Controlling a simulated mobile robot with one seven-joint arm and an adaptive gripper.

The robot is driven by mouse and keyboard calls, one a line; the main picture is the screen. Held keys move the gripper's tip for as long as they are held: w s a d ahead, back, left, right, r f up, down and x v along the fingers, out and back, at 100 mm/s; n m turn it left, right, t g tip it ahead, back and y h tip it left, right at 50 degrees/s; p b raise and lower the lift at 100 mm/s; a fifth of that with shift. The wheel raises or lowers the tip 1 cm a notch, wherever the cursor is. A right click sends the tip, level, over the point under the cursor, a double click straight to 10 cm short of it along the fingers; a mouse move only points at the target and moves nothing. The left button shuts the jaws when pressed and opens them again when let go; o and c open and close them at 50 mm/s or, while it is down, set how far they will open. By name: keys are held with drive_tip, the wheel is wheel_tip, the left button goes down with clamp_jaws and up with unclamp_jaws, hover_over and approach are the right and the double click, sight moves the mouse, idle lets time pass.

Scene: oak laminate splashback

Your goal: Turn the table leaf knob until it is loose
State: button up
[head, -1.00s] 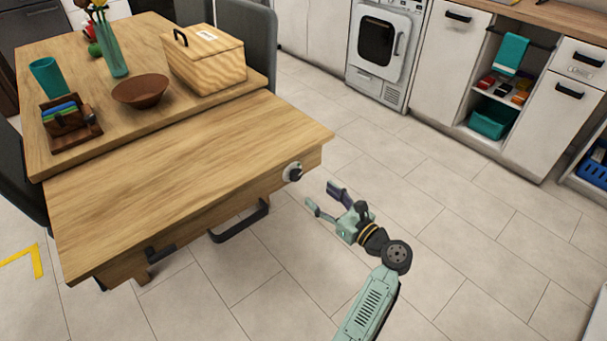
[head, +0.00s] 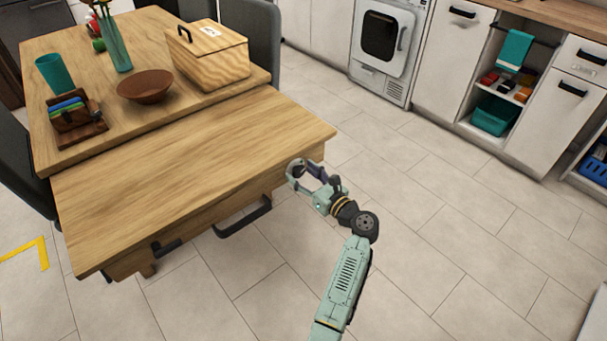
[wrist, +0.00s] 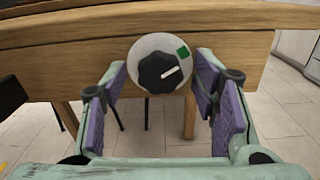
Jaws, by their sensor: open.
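The table leaf knob is a black scalloped dial (wrist: 160,72) with a white pointer line, on a round pale plate with a green mark at its upper right. The pointer aims right and slightly up, below the green mark. It sits on the wooden front edge of the table leaf (head: 190,180).
A dark handle bar (head: 243,217) hangs under the leaf. The tabletop behind holds a wooden box (head: 207,60), a brown bowl (head: 145,88), a teal cup (head: 54,73) and a vase. The tiled floor to the right is clear.

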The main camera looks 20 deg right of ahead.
drive_tip(key=shift+c, duration=0.3)
drive_tip(key=c, duration=1.1)
drive_tip(key=shift+n, duration=0.3)
